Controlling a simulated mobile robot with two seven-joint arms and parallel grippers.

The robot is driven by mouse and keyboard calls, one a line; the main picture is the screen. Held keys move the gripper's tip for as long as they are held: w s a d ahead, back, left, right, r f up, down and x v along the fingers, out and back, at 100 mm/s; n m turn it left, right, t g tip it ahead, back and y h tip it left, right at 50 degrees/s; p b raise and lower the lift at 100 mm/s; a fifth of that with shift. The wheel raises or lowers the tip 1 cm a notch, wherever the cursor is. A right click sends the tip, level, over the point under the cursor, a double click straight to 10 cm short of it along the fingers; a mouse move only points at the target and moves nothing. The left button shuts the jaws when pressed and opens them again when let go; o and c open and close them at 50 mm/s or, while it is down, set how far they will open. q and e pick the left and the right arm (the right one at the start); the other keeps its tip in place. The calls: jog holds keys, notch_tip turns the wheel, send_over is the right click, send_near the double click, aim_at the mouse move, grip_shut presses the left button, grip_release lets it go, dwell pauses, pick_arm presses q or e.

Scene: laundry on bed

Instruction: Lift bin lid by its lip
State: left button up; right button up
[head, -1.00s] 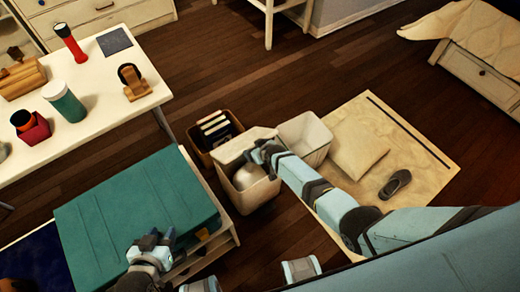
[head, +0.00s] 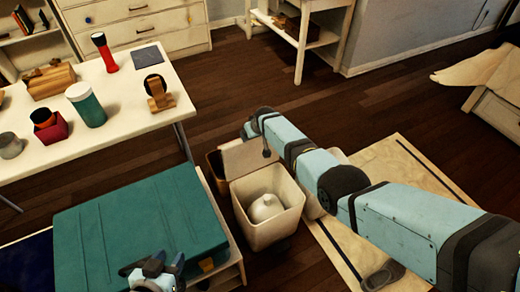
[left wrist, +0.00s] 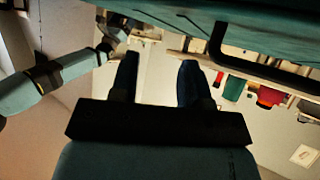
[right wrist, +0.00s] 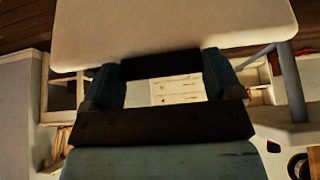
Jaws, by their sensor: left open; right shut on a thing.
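The cream bin (head: 262,238) stands on the floor with its mouth open and a rounded white object (head: 266,208) inside. Its lid (head: 248,160) is raised and stands steeply at the far side of the mouth. My right gripper (head: 250,130) is at the lid's upper edge, shut on its lip. In the right wrist view the pale lid (right wrist: 175,28) spans the top, and a dark strip (right wrist: 160,65) lies between the fingers. My left gripper (head: 152,270) is open and empty, low in the head view. Its spread fingers show in the left wrist view (left wrist: 157,75).
A teal-topped piece of furniture (head: 140,225) stands left of the bin. A white table (head: 125,120) with cups and a red flashlight (head: 104,52) is beyond it. A brown box (head: 214,162) is close behind the bin; a pale rug (head: 400,160) lies to the right.

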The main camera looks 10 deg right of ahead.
jog(key=shift+w+a+b, duration=0.2)
jog(key=shift+w+b, duration=0.5)
jog(key=shift+w, duration=0.05)
pick_arm(q)
jog(key=shift+d+h+b, duration=0.3)
jog(key=shift+d+b, duration=0.1)
pick_arm(e)
jog(key=shift+w+a+r, duration=0.1)
jog(key=shift+w+r, duration=0.05)
jog(key=shift+w, duration=0.2)
pick_arm(q)
jog(key=shift+w+r, duration=0.1)
jog(key=shift+r, duration=0.05)
pick_arm(e)
jog(key=shift+r, duration=0.1)
pick_arm(q)
jog(key=shift+t, duration=0.3)
pick_arm(e)
jog(key=o, duration=1.1)
pick_arm(q)
jog(key=shift+a+f, duration=0.15)
jog(key=shift+f, duration=0.1)
